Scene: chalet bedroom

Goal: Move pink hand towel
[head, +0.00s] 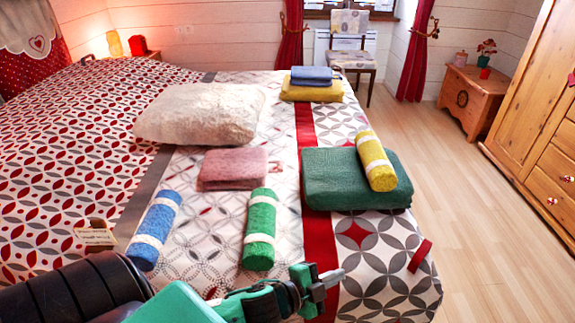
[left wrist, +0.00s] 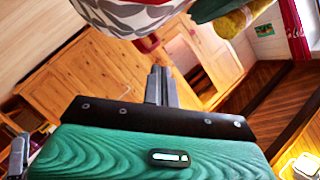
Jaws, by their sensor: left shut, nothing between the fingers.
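The pink hand towel (head: 232,170) lies folded flat on the bed's patterned cover, in front of the cream pillow (head: 200,113). It is not seen in the left wrist view. My left gripper (head: 325,280) is shut and empty near the bed's front edge, right of and nearer than the pink towel, and apart from it. Its closed fingers also show in the left wrist view (left wrist: 160,86). My right gripper is not in view.
A green rolled towel (head: 260,230) lies between my left gripper and the pink towel. A blue roll (head: 155,231) lies left. A folded green towel (head: 335,183) with a yellow roll (head: 376,161) lies right. Blue (head: 312,73) and yellow (head: 312,93) folded towels are behind. Floor at right is clear.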

